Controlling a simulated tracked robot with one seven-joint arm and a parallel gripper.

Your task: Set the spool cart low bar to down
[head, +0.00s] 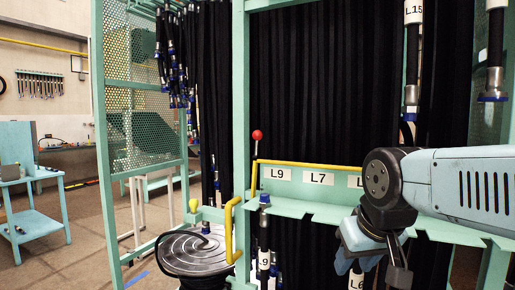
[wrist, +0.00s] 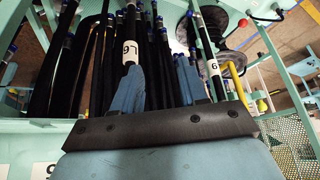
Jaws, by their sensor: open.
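The spool cart shows at the lower middle of the head view, with a round dark spool (head: 190,250) lying flat on it. A yellow bent bar (head: 232,230) stands upright at the spool's right side; I cannot tell whether this is the low bar. In the wrist view the spool (wrist: 232,28) is at the upper right, with a yellow bar (wrist: 230,78) below it. My gripper (head: 362,250) is at the lower right of the head view, well right of the spool and pointing down. In the wrist view its blue fingers (wrist: 162,80) are apart, with hoses beyond them.
A teal rack holds a shelf (head: 330,180) labelled L9 and L7, with a yellow rail and a red-knobbed lever (head: 257,135).

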